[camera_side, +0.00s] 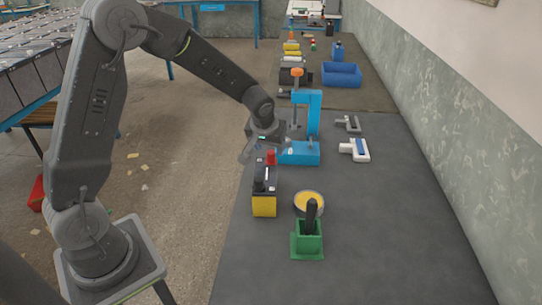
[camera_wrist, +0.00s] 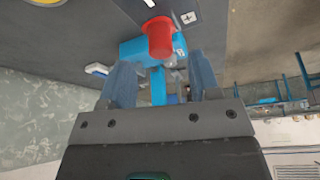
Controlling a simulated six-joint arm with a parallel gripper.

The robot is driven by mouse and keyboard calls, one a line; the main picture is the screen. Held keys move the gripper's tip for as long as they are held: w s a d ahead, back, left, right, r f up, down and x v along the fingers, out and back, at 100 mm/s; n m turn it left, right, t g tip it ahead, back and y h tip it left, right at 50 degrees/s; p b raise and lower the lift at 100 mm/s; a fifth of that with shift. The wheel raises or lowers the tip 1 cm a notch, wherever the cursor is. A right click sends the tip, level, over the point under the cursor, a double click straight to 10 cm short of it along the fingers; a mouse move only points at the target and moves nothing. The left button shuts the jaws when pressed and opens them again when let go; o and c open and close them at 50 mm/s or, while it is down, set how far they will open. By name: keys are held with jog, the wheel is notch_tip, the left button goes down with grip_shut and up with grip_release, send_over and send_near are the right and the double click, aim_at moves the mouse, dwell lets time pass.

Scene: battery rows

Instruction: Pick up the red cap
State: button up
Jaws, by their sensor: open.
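The red cap (camera_side: 271,157) sits on top of the black and yellow battery (camera_side: 264,206), at its far end. In the wrist view the red cap (camera_wrist: 160,38) stands beside a plus mark on the dark battery top (camera_wrist: 192,18). My gripper (camera_side: 264,150) is just above the cap in the side view. In the wrist view my gripper (camera_wrist: 160,65) is open, with one finger on each side. The cap appears just beyond the fingertips, roughly centred between them, and no contact shows.
A blue clamp-like stand (camera_side: 300,153) stands close behind the battery. A yellow-filled bowl (camera_side: 308,202) and a green holder (camera_side: 307,243) with a black object are in front.

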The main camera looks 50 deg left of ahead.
aim_at(271, 152)
jog(key=x, duration=0.3)
jog(key=shift+f, duration=0.25)
jog(key=c, duration=0.9)
jog(key=shift+r, duration=0.15)
jog(key=shift+c, duration=0.2)
notch_tip(271, 152, up, 4)
jog(key=shift+a+r, duration=0.15)
jog(key=shift+r, duration=0.05)
jog(key=s+a+r, duration=0.6)
jog(key=s+a, duration=0.1)
jog(key=a, duration=0.2)
jog(key=shift+r, duration=0.15)
